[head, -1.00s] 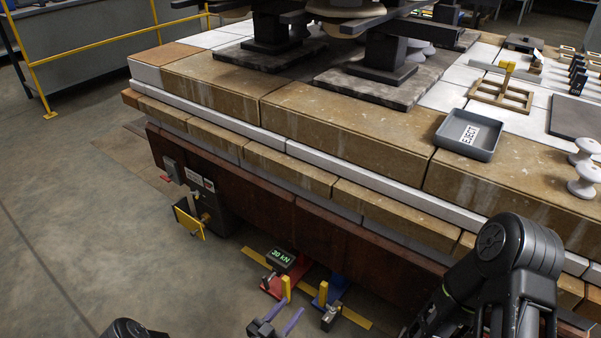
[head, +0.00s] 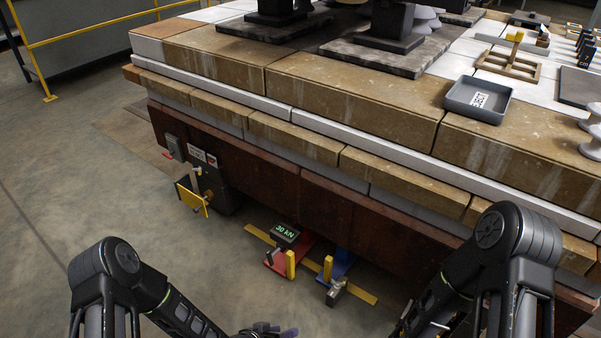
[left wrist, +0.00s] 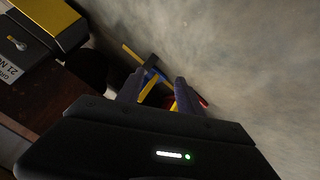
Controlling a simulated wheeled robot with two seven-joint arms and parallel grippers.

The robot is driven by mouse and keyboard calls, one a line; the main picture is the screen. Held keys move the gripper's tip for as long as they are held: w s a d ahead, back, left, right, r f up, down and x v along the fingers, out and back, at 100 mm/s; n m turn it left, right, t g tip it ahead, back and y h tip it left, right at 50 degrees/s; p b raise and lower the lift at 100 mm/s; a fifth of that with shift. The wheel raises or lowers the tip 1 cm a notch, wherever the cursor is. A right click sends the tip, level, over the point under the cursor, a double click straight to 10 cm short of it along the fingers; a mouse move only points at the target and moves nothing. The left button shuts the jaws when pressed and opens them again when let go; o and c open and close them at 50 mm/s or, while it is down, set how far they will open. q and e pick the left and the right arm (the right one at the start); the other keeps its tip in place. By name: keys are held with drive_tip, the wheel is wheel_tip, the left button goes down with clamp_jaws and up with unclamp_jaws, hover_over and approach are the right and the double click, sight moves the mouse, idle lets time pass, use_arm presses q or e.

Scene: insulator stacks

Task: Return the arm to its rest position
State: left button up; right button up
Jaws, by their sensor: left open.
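My left arm comes in from the lower left. Its gripper (head: 272,331) is at the bottom edge of the head view, partly cut off. In the left wrist view its two purple-grey fingers (left wrist: 160,90) stand apart with nothing held between them. The gripper is over the floor, in front of the stone-block bench (head: 360,120) and clear of it. My right arm (head: 490,260) shows at the lower right, with its gripper out of view.
Low by the bench are a 30 kN display (head: 285,232), a red jack (head: 278,258), a blue jack (head: 342,264) and a box with a yellow plate (head: 193,200). A grey tray (head: 478,100) sits on the bench top. Floor at left is open.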

use_arm(q)
drive_tip(key=s+a+r+n+g+y+b, duration=0.1)
drive_tip(key=s+a+n+g, duration=0.15)
drive_tip(key=s, duration=0.55)
drive_tip(key=s+a+r+n+g+y, duration=0.1)
drive_tip(key=s+a+n+g+y, duration=0.15)
drive_tip(key=s, duration=0.55)
wheel_tip(320, 180, up, 37)
drive_tip(key=s+d+m+g+h+p, duration=0.1)
drive_tip(key=s+d+p, duration=0.1)
drive_tip(key=p, duration=3.4)
drive_tip(key=shift+s+d+f, duration=0.15)
drive_tip(key=shift+s+d, duration=0.25)
use_arm(e)
wheel_tip(320, 180, up, 35)
drive_tip(key=s+a, duration=0.1)
drive_tip(key=s, duration=0.1)
drive_tip(key=shift+s+a+g, duration=0.3)
drive_tip(key=shift+s+a, duration=0.1)
use_arm(q)
drive_tip(key=shift+h, duration=0.25)
use_arm(e)
drive_tip(key=shift+f, duration=0.15)
use_arm(q)
drive_tip(key=shift+c, duration=0.8)
use_arm(e)
drive_tip(key=shift+c, duration=0.8)
